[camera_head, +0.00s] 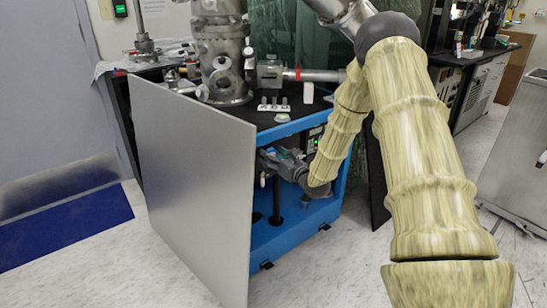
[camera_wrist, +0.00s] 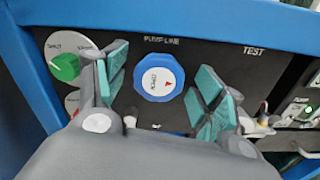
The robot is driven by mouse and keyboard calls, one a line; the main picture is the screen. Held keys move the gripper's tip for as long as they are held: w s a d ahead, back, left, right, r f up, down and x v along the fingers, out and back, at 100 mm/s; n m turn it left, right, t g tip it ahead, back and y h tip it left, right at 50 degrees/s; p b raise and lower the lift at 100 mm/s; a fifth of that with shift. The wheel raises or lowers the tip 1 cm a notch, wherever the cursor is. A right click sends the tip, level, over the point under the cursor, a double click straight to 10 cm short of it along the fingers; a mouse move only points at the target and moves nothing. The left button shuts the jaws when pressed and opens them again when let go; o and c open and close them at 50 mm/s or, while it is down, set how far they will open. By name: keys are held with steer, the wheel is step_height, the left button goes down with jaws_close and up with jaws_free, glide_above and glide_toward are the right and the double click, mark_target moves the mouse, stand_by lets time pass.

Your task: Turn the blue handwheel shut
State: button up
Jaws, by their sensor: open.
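The blue handwheel (camera_wrist: 159,77) is a scalloped blue knob with a white, lettered centre. It sits on a black panel (camera_wrist: 215,50) under a "PUMP LINE" label in the wrist view. My gripper (camera_wrist: 163,84) is open, with one green-padded finger to the left of the wheel and the other to its lower right. The wheel shows between the fingers, and I see no clear contact. In the head view my gripper (camera_head: 270,158) reaches into the open front of the blue cabinet (camera_head: 300,222). The handwheel is hidden there.
A green knob (camera_wrist: 65,67) on a white dial is close to the left finger, with a partly hidden red control below it. A small lever (camera_wrist: 264,118) is right of the right finger. A large grey panel (camera_head: 190,185) stands at the cabinet's left. Vacuum hardware (camera_head: 222,55) stands on top.

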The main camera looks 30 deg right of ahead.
steer(key=c, duration=1)
